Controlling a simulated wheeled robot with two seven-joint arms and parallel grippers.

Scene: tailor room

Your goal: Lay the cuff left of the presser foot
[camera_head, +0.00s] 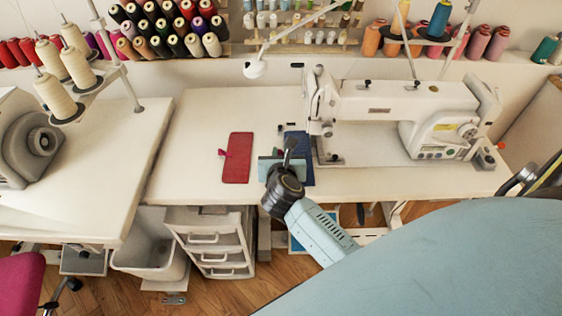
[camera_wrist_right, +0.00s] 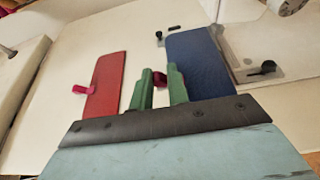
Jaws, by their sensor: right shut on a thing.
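A flat blue cuff-like piece (camera_head: 306,170) lies on the sewing table just left of the presser foot (camera_head: 331,158), close to the machine's bed edge. It also shows in the wrist view (camera_wrist_right: 205,65). A similar red piece (camera_head: 237,165) with a pink tab lies farther left, apart from it (camera_wrist_right: 107,83). My right gripper (camera_head: 289,150) is at the blue piece's left side. In the wrist view its green fingers (camera_wrist_right: 160,82) are shut on a small dark red tab (camera_wrist_right: 160,79) beside the blue piece. Part of the blue piece is hidden by the gripper. My left gripper is out of view.
The white sewing machine (camera_head: 400,105) stands right of the blue piece. A lamp head (camera_head: 255,69) hangs behind the table. Bare tabletop (camera_head: 195,140) lies left of the red piece. White drawers (camera_head: 212,240) stand below the front edge.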

